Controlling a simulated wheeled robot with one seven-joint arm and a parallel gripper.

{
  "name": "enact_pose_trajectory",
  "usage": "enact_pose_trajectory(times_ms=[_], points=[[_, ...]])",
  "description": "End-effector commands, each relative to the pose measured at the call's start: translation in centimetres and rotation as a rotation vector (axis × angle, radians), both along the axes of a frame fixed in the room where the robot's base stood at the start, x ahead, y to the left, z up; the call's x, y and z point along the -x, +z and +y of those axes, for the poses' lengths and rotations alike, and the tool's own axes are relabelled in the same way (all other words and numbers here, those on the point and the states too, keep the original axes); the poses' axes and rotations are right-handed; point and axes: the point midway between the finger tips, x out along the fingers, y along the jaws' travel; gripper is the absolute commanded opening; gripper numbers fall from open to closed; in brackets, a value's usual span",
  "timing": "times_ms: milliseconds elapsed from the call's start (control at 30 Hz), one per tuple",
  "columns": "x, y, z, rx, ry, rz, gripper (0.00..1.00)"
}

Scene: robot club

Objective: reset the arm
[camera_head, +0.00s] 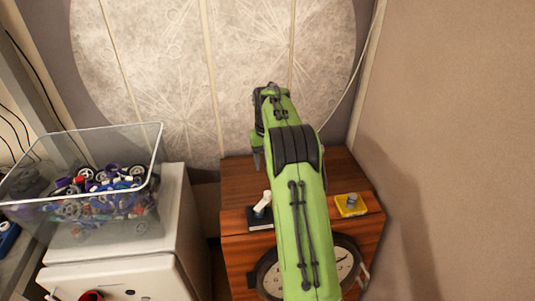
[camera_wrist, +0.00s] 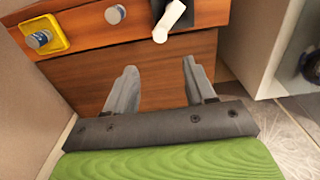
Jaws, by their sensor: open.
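My green arm reaches up across the middle of the head view, over a brown wooden cabinet (camera_head: 235,180). My gripper (camera_wrist: 160,80) shows its two grey fingers well apart in the wrist view, with nothing between them. Beyond the fingers is the cabinet's wooden front (camera_wrist: 165,65). In the head view, my gripper (camera_head: 257,158) is partly hidden at the arm's far end, above the cabinet's left part.
A white lever on a black base (camera_head: 261,207) and a yellow plate with a grey knob (camera_head: 350,206) sit on the cabinet. A clear bin (camera_head: 140,185) of colourful parts stands left on a white cabinet (camera_head: 160,260). A wall closes the right side.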

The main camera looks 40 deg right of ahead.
Motion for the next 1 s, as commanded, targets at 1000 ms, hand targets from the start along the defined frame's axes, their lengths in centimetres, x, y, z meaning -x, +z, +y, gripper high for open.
enact_pose_trajectory(times_ms=[1000], points=[[5.0,12.2,9.6,0.037,0.123,-0.141,0.55]])
